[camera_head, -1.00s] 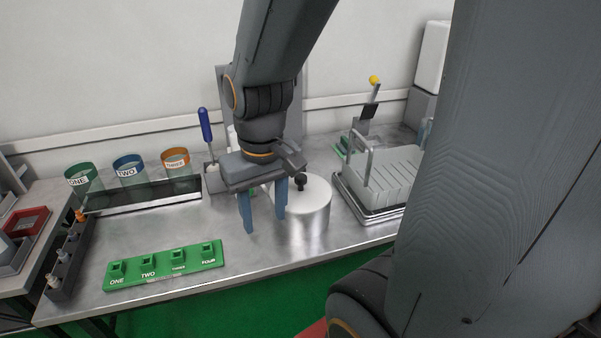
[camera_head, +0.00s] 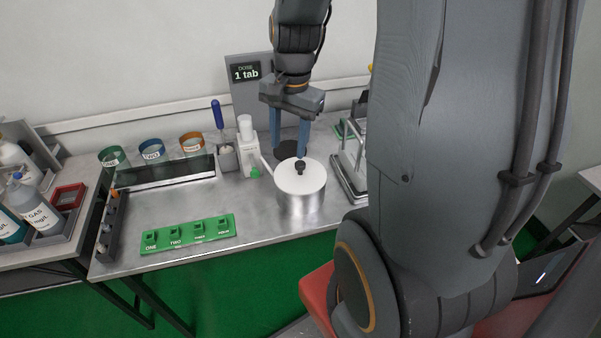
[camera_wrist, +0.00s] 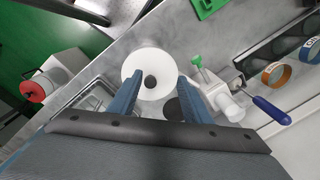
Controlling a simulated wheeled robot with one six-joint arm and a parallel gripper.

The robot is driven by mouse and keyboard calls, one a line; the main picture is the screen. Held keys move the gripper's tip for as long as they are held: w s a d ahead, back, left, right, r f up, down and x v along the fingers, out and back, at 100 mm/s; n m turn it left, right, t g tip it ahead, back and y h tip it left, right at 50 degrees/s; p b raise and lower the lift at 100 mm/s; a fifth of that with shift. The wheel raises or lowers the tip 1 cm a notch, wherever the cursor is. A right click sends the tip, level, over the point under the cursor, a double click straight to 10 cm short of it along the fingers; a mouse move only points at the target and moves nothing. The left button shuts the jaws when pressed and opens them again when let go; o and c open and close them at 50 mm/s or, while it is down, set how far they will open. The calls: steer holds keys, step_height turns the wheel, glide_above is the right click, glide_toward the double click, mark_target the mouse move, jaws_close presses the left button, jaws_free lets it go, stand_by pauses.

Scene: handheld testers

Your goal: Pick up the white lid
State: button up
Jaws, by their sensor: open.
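The white lid (camera_head: 291,178) is a round disc with a black knob (camera_head: 300,167). It sits on top of a silver metal pot (camera_head: 301,203) on the steel table. In the wrist view the lid (camera_wrist: 145,70) shows just beyond my fingertips, with its black knob (camera_wrist: 150,82) between the lines of the two fingers. My gripper (camera_head: 289,152) is open and empty, pointing down behind and above the lid in the head view. In the wrist view my gripper (camera_wrist: 161,78) has its blue fingers spread apart. Contact with the lid cannot be told.
A white dispenser (camera_head: 246,148) and blue-handled tool (camera_head: 217,114) stand left of the pot. A rack (camera_head: 350,165) stands close on the right. A green numbered block (camera_head: 188,235) lies front left. A dark round piece (camera_wrist: 174,108) lies behind the pot. Bare table separates block and pot.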

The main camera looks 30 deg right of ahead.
mark_target(300, 163)
steer(key=d+m, duration=0.1)
steer(key=m, duration=0.1)
steer(key=d+m, duration=0.2)
steer(key=w+d+m, duration=0.1)
steer(key=shift+d+f+m+g+y, duration=0.3)
steer(key=shift+m, duration=0.1)
steer(key=shift+d+f+m, duration=0.2)
steer(key=shift+d+m, duration=0.15)
steer(key=shift+m, duration=0.15)
steer(key=shift+w+a+f+p, duration=0.15)
steer(key=shift+f+p, duration=0.15)
steer(key=shift+f, duration=0.95)
steer(key=shift+a+f+p, duration=0.2)
steer(key=shift+f+p, duration=0.15)
steer(key=shift+f, duration=0.9)
steer(key=shift+w+a+f+p, duration=0.15)
steer(key=shift+f+p, duration=0.15)
steer(key=shift+f, duration=0.95)
steer(key=shift+c, duration=0.3)
jaws_close()
